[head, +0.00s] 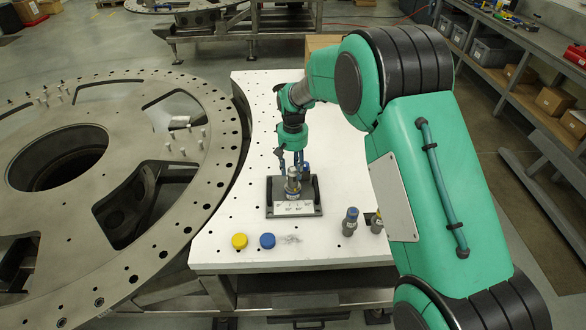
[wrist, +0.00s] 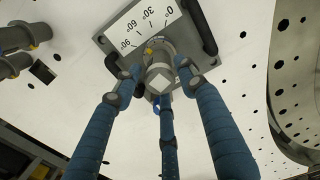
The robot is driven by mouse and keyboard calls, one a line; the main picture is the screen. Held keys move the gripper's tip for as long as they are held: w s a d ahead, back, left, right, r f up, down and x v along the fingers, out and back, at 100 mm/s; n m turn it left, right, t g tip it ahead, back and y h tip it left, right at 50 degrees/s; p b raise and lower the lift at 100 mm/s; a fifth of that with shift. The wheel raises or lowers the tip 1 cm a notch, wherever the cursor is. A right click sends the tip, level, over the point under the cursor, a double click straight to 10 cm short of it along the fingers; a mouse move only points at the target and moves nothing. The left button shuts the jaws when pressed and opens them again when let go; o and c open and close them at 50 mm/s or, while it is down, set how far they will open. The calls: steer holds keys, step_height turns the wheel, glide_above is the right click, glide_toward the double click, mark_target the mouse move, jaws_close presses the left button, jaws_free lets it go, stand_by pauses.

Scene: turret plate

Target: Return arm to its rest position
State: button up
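My gripper (head: 292,166) points down over a dark fixture plate (head: 270,205) on the white table (head: 225,235). A grey metal cylindrical part (head: 293,186) stands upright on the plate, below the fingers. In the wrist view, my gripper's blue fingers (wrist: 164,82) are spread around the part's square top (wrist: 162,75), and gaps show beside it. The gripper looks open and empty. A white label (wrist: 140,27) with angle marks from 0° to 90° lies on the plate. My arm reaches in from the right and hides part of the table.
A yellow cap (head: 239,241) and a blue cap (head: 267,241) lie near the table's front edge. Dark cylindrical tools (head: 350,222) stand to their right. A large drilled metal ring (head: 215,165) is at the left. Shelves with bins (head: 492,52) are at the right.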

stand_by(0.3)
steer(key=shift+r+p, duration=1.65)
steer(key=shift+r, duration=1.85)
